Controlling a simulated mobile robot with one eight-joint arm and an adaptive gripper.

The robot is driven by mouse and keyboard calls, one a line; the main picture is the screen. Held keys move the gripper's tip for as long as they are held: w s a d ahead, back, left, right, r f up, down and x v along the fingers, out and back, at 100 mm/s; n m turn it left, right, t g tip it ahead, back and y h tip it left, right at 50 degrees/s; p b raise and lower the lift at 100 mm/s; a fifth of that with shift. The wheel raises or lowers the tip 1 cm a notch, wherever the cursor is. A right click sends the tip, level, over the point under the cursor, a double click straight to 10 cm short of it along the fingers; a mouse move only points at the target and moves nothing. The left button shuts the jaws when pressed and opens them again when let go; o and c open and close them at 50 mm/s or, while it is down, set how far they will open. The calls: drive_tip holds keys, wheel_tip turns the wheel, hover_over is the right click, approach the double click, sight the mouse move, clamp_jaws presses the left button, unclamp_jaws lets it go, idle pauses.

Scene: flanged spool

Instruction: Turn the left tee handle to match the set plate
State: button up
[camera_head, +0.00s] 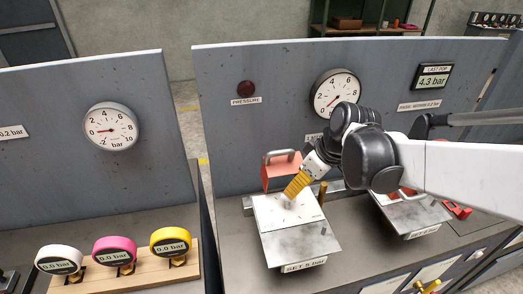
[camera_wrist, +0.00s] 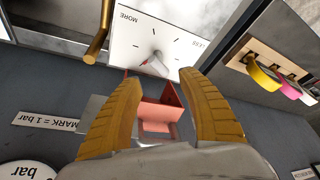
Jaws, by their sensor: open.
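The left unit has a white dial plate (camera_head: 272,213) on a sloping metal top, with a set plate reading "SET 5 bar" (camera_head: 304,265) at its front. In the wrist view the dial plate (camera_wrist: 130,35) shows tick marks, "MORE" and "LESS". A small grey piece with a red pointer (camera_wrist: 153,61) is at its centre; I cannot make out its full handle shape. My gripper (camera_head: 292,195) is over this dial. In the wrist view its yellow fingers (camera_wrist: 165,85) are apart and hold nothing. A red bracket (camera_head: 281,173) with a grey handle stands behind the dial.
A brass rod (camera_head: 322,193) stands right of the dial. A second unit (camera_head: 412,216) with red parts is to the right, under my arm. A gauge (camera_head: 336,93) and a display reading 4.3 bar (camera_head: 434,77) are on the back panel. Three coloured gauges (camera_head: 114,251) stand left.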

sight(288, 202)
drive_tip(key=b+x, duration=0.1)
drive_tip(key=x, duration=0.2)
drive_tip(key=b+x, duration=0.1)
drive_tip(key=x, duration=0.2)
drive_tip(key=b+x, duration=0.1)
drive_tip(key=x, duration=0.2)
drive_tip(key=shift+s+d+f, duration=0.1)
drive_tip(key=shift+d+f, duration=0.2)
drive_tip(key=shift+a+f+b, duration=0.2)
drive_tip(key=shift+f+b, duration=0.15)
drive_tip(key=shift+f, duration=0.05)
clamp_jaws()
